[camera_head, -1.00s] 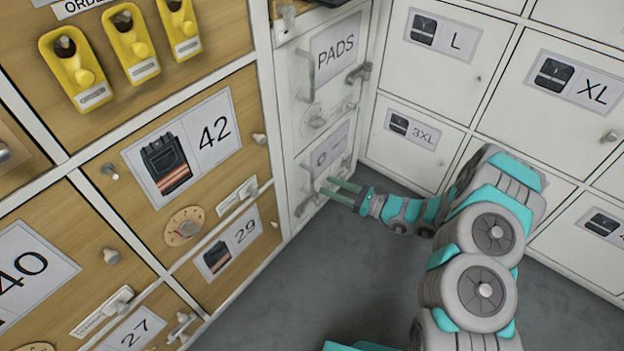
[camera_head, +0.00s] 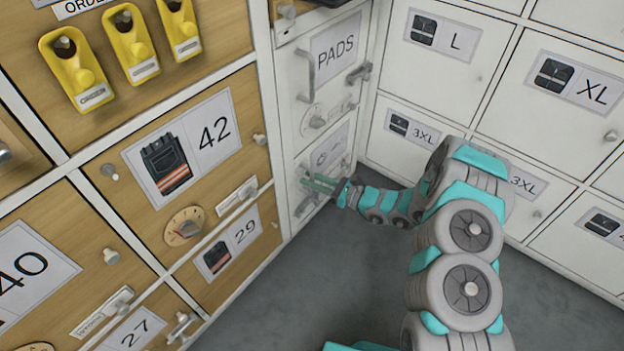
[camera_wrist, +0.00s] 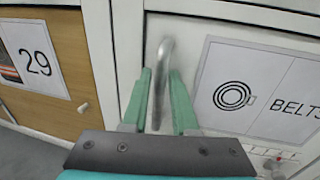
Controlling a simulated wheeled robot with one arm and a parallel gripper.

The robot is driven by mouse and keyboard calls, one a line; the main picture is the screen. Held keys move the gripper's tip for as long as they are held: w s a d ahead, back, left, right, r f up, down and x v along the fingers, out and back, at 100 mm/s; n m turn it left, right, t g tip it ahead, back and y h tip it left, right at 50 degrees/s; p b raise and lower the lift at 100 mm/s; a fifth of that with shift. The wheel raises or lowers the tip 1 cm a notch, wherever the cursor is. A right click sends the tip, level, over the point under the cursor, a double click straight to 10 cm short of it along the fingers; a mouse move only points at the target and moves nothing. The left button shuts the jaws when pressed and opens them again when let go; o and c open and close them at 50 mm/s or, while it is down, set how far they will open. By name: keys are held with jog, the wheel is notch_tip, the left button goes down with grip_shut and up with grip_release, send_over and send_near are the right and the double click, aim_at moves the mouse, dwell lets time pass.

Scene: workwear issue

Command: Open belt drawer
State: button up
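The belt drawer (camera_wrist: 215,130) is a white front with a coiled-belt picture and the label BELTS in the wrist view. In the head view its label (camera_head: 331,147) is low in the narrow white column, below PADS, partly unreadable. The front looks closed. Its grey metal bar handle (camera_wrist: 163,62) stands upright at the left of the label. My gripper (camera_wrist: 163,84) has its two green fingers apart, one on each side of the handle. I cannot tell whether either touches it. In the head view my gripper (camera_head: 308,184) is at the drawer front and hides part of the handle.
The PADS drawer (camera_head: 335,50) with its handle, dial and latch is directly above. Wooden doors with 42 (camera_head: 200,145) and 29 (camera_head: 228,246) stand close on the left. Grey floor (camera_head: 300,290) is clear below.

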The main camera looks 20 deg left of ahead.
grip_shut()
dwell(1.0)
